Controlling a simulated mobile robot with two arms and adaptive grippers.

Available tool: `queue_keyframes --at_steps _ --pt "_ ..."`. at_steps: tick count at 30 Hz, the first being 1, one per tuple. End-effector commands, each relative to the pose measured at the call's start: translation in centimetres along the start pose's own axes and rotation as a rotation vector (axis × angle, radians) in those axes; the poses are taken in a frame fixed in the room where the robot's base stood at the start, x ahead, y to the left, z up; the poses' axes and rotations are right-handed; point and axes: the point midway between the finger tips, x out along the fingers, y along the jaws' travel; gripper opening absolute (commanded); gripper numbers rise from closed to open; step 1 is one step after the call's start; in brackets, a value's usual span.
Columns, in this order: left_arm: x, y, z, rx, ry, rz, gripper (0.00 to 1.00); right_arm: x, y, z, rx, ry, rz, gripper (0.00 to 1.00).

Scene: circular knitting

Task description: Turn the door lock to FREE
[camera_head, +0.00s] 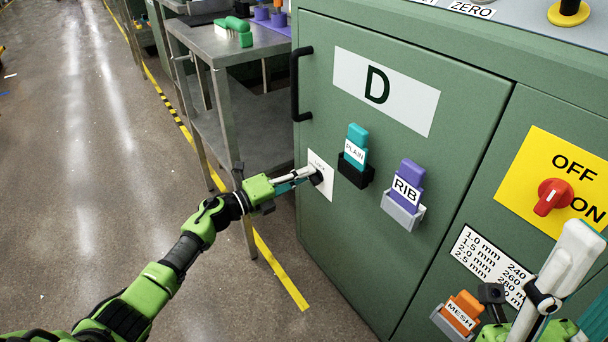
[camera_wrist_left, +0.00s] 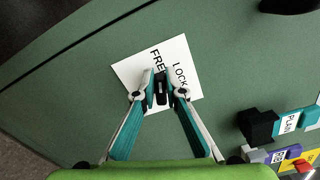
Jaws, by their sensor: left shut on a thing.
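The door lock is a small black knob (camera_wrist_left: 160,90) on a white plate (camera_wrist_left: 188,52) on the green cabinet door. In the left wrist view the plate reads FREE to the left of the knob and LOCK to its right. My left gripper (camera_wrist_left: 161,88) is shut on the knob, one finger on each side. The fingers partly hide the plate, and I cannot tell which word the knob points to. In the head view my left gripper (camera_head: 308,174) reaches the plate (camera_head: 321,186) from the left. My right gripper (camera_head: 545,295) shows only partly at the bottom right.
The door (camera_head: 310,95) marked D has a black handle (camera_head: 296,85) at its left edge. Teal PLAIN (camera_head: 356,145), purple RIB (camera_head: 408,180) and orange MESH (camera_head: 463,311) pieces sit in holders. A red switch (camera_head: 552,197) is at right. A metal table (camera_head: 222,45) stands left.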

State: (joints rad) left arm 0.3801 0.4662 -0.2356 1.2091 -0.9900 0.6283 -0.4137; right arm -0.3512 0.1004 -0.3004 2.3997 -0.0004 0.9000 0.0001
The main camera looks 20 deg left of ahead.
Motion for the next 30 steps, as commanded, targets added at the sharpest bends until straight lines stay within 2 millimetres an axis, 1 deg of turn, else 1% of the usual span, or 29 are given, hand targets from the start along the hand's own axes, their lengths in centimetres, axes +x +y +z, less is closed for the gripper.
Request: queue_keyframes --at_steps 2,3,4,5,14,17,20,30 --pt "0.0 0.1 0.1 -0.001 -0.002 0.001 0.00 0.0 0.0 0.0 0.000 0.000 0.000 0.40" --pt "0.0 0.1 0.1 -0.001 -0.002 0.001 0.16 0.0 0.0 0.0 0.000 0.000 0.000 0.40" --pt "0.0 0.1 0.1 -0.001 -0.002 0.001 0.24 0.0 0.0 0.0 0.000 0.000 0.000 0.40" --pt "0.0 0.1 0.1 0.000 -0.002 0.001 0.28 0.0 0.0 0.0 0.000 0.000 0.000 0.40" --pt "0.0 0.0 0.0 0.001 -0.001 0.001 0.28 0.1 0.0 -0.1 -0.001 0.003 0.000 0.40" --pt "-0.5 0.1 0.0 0.001 -0.001 0.002 0.28 0.1 0.1 -0.1 -0.001 0.005 0.001 0.40" --pt "-1.7 0.2 0.0 0.002 -0.001 0.003 0.28 0.1 0.0 -0.1 -0.001 0.004 0.001 0.40" --pt "-8.8 0.2 0.0 0.000 0.000 0.005 0.28 0.0 0.0 0.0 -0.001 0.002 0.000 0.40"
